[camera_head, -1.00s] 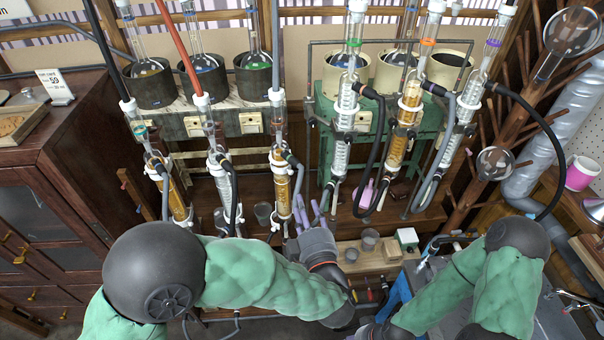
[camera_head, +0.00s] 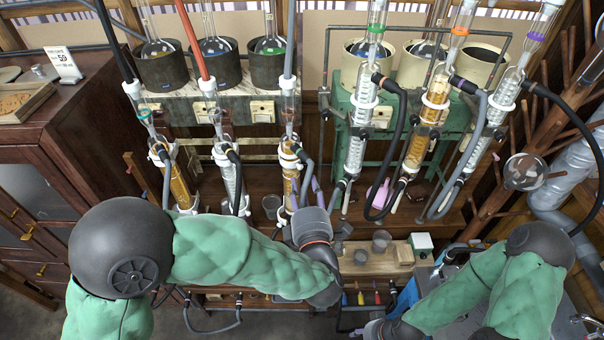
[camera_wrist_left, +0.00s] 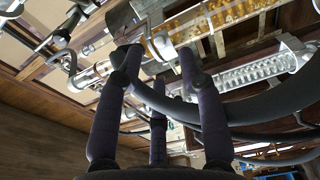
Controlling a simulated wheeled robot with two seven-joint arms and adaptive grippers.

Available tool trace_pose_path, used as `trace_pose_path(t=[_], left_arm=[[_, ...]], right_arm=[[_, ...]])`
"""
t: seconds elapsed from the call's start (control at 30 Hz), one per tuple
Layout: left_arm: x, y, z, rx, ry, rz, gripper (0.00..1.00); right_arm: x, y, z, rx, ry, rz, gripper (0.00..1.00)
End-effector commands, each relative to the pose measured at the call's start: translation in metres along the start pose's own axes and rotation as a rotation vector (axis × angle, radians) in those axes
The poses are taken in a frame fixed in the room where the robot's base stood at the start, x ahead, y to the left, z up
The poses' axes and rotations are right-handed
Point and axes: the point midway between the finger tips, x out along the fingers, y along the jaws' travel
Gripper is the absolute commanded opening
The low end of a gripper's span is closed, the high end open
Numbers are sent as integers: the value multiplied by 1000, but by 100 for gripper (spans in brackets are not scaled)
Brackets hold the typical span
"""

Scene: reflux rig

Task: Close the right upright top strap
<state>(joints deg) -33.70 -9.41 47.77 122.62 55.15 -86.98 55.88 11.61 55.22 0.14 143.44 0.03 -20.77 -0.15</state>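The rightmost condenser column of the left rack (camera_head: 291,183) is a glass tube with amber packing. A white clamp-like band (camera_head: 290,157) sits around its upper part, but I cannot tell whether it is the named strap or whether it is closed. My left gripper (camera_head: 303,193) is just in front of the column's lower part, with purple fingers pointing up. In the left wrist view its fingers (camera_wrist_left: 160,62) are spread, with nothing visibly gripped. An amber-packed glass tube (camera_wrist_left: 225,18) and a white clamp (camera_wrist_left: 164,45) show beyond the fingertips.
A black hose (camera_wrist_left: 265,105) crosses close behind the fingers in the wrist view. Neighbouring columns (camera_head: 228,178) and the green rack's columns (camera_head: 357,140) stand on either side, with looping hoses (camera_head: 394,150). Small beakers (camera_head: 380,241) stand on the lower shelf.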

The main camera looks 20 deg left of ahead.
Motion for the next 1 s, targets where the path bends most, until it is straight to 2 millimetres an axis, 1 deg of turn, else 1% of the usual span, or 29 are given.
trace_pose_path(t=[0.03,0.1,0.3,0.5,0.73,0.77,0.8,0.87,0.9,1.0], left_arm=[[10,-1,-1,0,5,-1,38],[20,-1,-1,1,4,-2,38],[44,-1,0,0,2,-1,38],[52,0,0,1,0,-1,38],[52,0,0,1,0,0,38],[52,0,0,1,0,0,33],[52,0,0,1,0,0,22],[52,0,0,1,0,0,5],[52,0,0,1,0,0,0],[52,0,0,1,0,0,0]], right_arm=[[2,0,0,0,0,0,40],[2,1,0,0,0,0,40],[4,2,0,0,0,0,40],[5,2,0,0,0,0,40],[5,2,0,0,0,0,40],[5,2,0,0,0,0,40],[5,2,0,0,0,0,40],[5,2,0,0,0,0,40],[5,2,0,0,0,0,40],[5,2,0,0,0,0,40]])
